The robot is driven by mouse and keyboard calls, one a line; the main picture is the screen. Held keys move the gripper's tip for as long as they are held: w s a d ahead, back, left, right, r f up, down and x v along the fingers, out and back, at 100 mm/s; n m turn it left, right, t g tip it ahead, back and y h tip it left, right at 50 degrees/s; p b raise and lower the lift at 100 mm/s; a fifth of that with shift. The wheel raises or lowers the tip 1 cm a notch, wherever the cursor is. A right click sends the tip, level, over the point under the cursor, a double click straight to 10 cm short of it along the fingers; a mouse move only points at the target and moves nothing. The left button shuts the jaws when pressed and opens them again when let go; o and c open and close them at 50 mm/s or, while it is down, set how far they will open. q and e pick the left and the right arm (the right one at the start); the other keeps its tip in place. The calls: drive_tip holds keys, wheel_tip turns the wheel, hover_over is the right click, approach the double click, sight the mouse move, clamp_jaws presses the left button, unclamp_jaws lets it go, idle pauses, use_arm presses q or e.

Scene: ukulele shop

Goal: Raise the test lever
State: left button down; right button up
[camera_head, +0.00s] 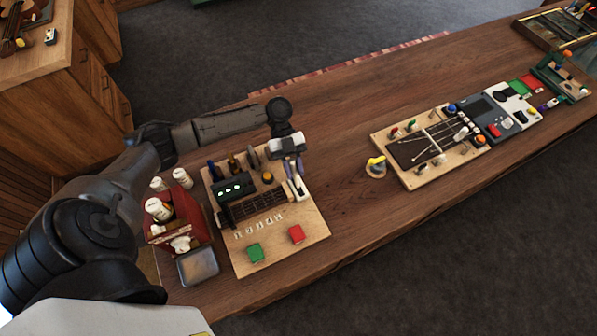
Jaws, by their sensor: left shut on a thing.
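A wooden test board (290,245) lies on the bench, with a dark box with green lights (232,187), a short fretboard, a green button (255,252) and a red button (296,234). At its upper right edge stands the test lever, with a white part (298,186) low on the board. My left gripper (288,160) comes down from above at that spot and is shut on the lever. The gripper hides the lever's upper part, so its exact tilt is hard to tell. My right gripper is not in view.
A red caddy (167,240) with white bottles and a metal tray (198,266) sit left of the board. A yellow-topped knob (376,164) and a second board with strings (410,179) stand to the right. Bare bench lies between the boards.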

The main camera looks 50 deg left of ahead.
use_arm(q)
drive_tip(key=shift+f, duration=0.1)
idle(0.3)
drive_tip(key=c, duration=1)
unclamp_jaws()
drive_tip(key=shift+o, duration=0.2)
drive_tip(key=shift+w+a+r, duration=0.2)
drive_tip(key=shift+a, duration=0.2)
drive_tip(key=b+v, duration=0.3)
drive_tip(key=v, duration=1)
drive_tip(key=shift+s, duration=0.1)
